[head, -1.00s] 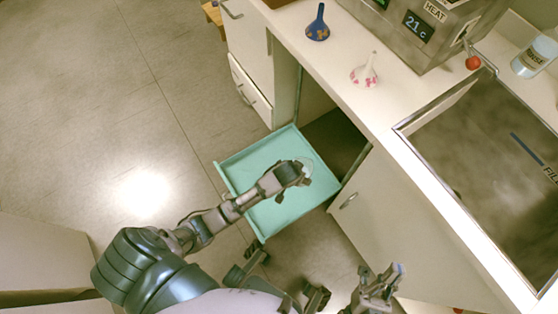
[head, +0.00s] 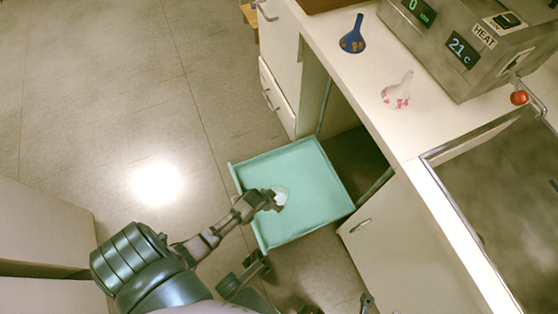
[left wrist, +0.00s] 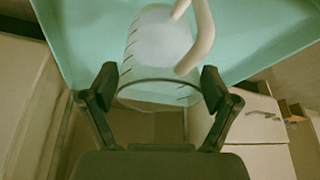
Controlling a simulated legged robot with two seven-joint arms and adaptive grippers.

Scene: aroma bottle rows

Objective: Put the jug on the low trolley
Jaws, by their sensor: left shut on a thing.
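The jug (head: 281,197) is small, whitish and see-through. My left gripper (head: 270,199) is shut on it, over the near part of the teal pull-out tray (head: 315,180). In the left wrist view the jug (left wrist: 158,45) sits between the two black fingers of the gripper (left wrist: 160,88), with its pale curved handle at the upper right. The teal tray is behind it there. I cannot tell how high the jug is above the tray. Only a dark tip of my right gripper (head: 366,301) shows at the bottom edge. I cannot make out a low trolley for certain.
The tray juts from the open cabinet under the counter (head: 350,70). Open floor (head: 100,90) lies to the left.

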